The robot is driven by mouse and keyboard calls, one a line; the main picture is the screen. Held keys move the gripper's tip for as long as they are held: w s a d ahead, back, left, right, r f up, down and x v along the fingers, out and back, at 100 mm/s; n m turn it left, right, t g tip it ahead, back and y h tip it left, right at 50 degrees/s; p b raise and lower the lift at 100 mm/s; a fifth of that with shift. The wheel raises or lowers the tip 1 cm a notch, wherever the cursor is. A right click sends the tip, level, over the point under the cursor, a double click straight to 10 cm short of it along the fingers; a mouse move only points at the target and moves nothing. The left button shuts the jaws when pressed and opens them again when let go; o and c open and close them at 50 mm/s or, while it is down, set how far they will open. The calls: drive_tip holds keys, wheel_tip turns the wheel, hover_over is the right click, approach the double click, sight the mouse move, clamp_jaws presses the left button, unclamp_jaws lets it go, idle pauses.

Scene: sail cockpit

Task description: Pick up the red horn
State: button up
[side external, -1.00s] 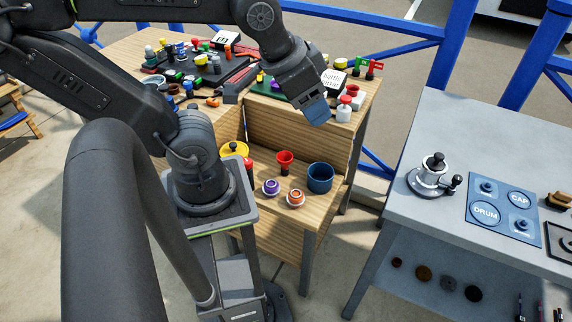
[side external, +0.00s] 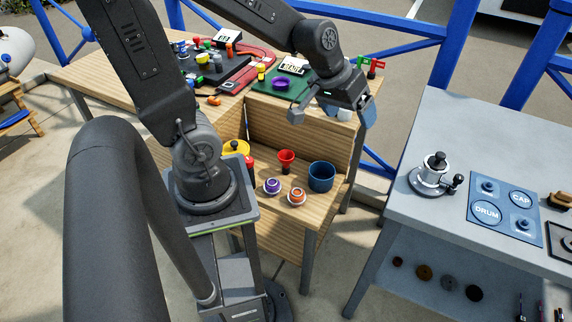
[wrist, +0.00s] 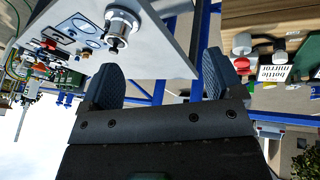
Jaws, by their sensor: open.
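A red flared cup shape (side external: 286,158) on a dark stem stands on the lower wooden shelf in the side external view. In the wrist view, a small red-topped piece (wrist: 241,63) is beside a white cap at the upper right. I cannot tell which of the two is the red horn. My gripper (side external: 361,110) is open and empty, above the right end of the wooden bench and well above the shelf. In the wrist view its two blue-grey fingers (wrist: 160,78) are wide apart with nothing between them. My wrist hides part of the bench's right end.
A blue cup (side external: 321,177), a purple-and-white piece (side external: 272,186) and an orange-and-white piece (side external: 296,196) share the shelf. A green mat (side external: 283,98) lies on the bench top. A grey table (side external: 420,150) with a metal winch (side external: 433,172) stands right.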

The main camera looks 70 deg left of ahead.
drive_tip(key=w+a+f+n+y, duration=0.1)
drive_tip(key=w+a+f+n, duration=0.25)
drive_tip(key=a+f, duration=0.3)
drive_tip(key=n+g+y, duration=0.3)
drive_tip(key=n+g, duration=0.2)
drive_tip(key=n, duration=0.4)
hover_over(286, 155)
drive_tip(key=d, duration=0.2)
wheel_tip(286, 155, down, 18)
drive_tip(key=shift+w+r, duration=0.1)
drive_tip(key=shift+a+f, duration=0.15)
drive_tip(key=shift+f, duration=0.5)
drive_tip(key=shift+x, duration=3.2)
drive_tip(key=c, duration=1.1)
